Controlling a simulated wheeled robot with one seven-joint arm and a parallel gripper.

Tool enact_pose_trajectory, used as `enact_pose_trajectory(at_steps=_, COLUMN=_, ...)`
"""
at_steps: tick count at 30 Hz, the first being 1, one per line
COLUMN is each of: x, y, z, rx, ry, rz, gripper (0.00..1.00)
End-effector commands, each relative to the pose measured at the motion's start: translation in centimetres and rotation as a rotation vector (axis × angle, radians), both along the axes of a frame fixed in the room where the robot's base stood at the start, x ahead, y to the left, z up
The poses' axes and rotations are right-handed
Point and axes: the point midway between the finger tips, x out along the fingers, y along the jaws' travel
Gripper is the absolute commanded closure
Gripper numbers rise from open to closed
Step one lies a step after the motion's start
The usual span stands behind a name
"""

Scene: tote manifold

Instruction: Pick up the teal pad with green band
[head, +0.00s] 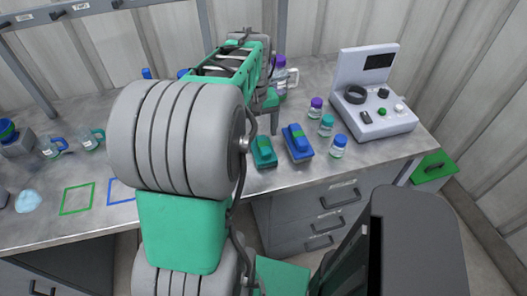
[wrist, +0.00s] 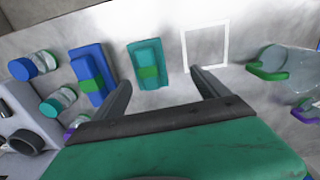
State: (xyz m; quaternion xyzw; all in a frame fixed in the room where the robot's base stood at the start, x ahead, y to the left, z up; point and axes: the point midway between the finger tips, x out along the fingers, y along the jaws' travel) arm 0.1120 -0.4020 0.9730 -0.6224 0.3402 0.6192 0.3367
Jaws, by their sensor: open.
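The teal pad with a green band (wrist: 147,52) lies flat on the metal bench. In the wrist view it lies ahead of my gripper (wrist: 160,77), its lower part between the lines of the two fingers and nearer the left one. The pad also shows in the head view (head: 264,153), near the bench's front edge, just below my gripper. My gripper is open, with nothing between its fingers. My arm hides part of the gripper in the head view.
A blue pad with a green band (wrist: 88,68) lies just left of the teal pad. Capped bottles (head: 338,146) and a grey console (head: 380,115) stand to the right in the head view. A white outlined square (wrist: 206,48) on the bench is empty.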

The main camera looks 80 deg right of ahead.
Motion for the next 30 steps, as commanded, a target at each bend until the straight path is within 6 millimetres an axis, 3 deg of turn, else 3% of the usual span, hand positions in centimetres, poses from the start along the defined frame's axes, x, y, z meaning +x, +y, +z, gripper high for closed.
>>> enact_pose_trajectory(at_steps=1, x=-1.3, y=-0.4, z=-0.3, rx=0.007, ry=0.001, rz=-0.024, gripper=0.15)
enact_pose_trajectory(at_steps=3, x=-2.1, y=-0.6, z=-0.8, rx=0.011, ry=0.001, rz=-0.037, gripper=0.15)
enact_pose_trajectory(at_steps=18, x=-2.1, y=-0.9, z=-7.9, rx=0.008, ry=0.0, rz=-0.038, gripper=0.15)
enact_pose_trajectory(at_steps=24, x=-2.1, y=-1.0, z=-8.1, rx=0.007, ry=0.0, rz=-0.038, gripper=0.15)
enact_pose_trajectory(at_steps=30, x=-2.1, y=-0.9, z=-8.0, rx=0.007, ry=0.0, rz=-0.038, gripper=0.31)
